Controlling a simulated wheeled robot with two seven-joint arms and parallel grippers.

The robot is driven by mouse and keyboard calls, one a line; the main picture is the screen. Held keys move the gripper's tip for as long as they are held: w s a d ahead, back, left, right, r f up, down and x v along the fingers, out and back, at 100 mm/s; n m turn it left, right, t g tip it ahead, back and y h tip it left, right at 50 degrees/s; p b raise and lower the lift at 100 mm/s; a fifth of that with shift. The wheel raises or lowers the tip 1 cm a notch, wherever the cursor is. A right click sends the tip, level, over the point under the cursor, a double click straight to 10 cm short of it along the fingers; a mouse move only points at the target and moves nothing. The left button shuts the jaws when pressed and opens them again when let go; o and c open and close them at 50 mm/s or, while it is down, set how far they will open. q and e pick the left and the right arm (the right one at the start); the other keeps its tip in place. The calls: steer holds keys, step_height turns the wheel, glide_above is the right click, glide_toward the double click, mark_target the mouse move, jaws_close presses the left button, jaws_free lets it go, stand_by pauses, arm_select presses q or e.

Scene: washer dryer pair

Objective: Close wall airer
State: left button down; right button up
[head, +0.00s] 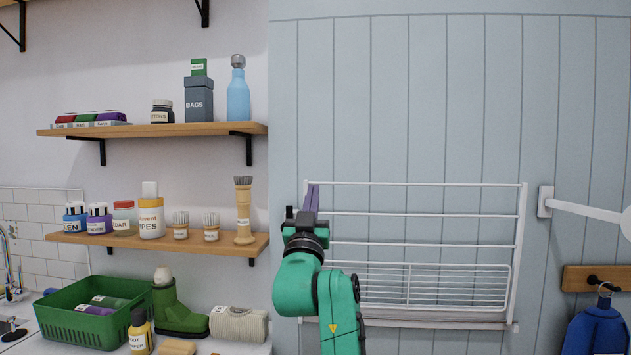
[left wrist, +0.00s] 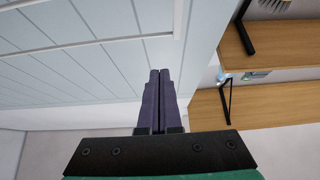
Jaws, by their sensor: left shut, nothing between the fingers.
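The wall airer (head: 440,215) is a white frame with several horizontal rails and a finer wire rack low down, mounted on the pale blue panelled wall. How far its frame stands out from the wall is hard to tell. My left gripper (head: 311,197) is at the airer's upper left corner, its dark purple fingers pointing up and overlapping the left side bar. The fingers are together and empty; they also show in the left wrist view (left wrist: 158,80), with a white bar (left wrist: 90,45) beyond them. Contact with the frame cannot be told. My arm hides the airer's lower left part.
Two wooden shelves with jars, brushes and bottles are at the left; the lower shelf (head: 165,243) ends close to my left gripper. A green basket (head: 75,322) and boot (head: 178,312) are below. A white wall arm (head: 590,209) and hook board (head: 574,279) are at the right.

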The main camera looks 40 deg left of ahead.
arm_select(q)
steer(key=w+a, duration=0.1)
steer(key=w+a+p, duration=0.1)
steer(key=w, duration=0.1)
steer(key=w+a+p, duration=0.1)
steer(key=shift+w+a+r, duration=0.2)
steer(key=shift+w+a, duration=0.05)
steer(key=shift+w, duration=0.05)
arm_select(e)
steer(key=a+r, duration=0.1)
steer(key=r, duration=0.2)
steer(key=shift+a, duration=0.4)
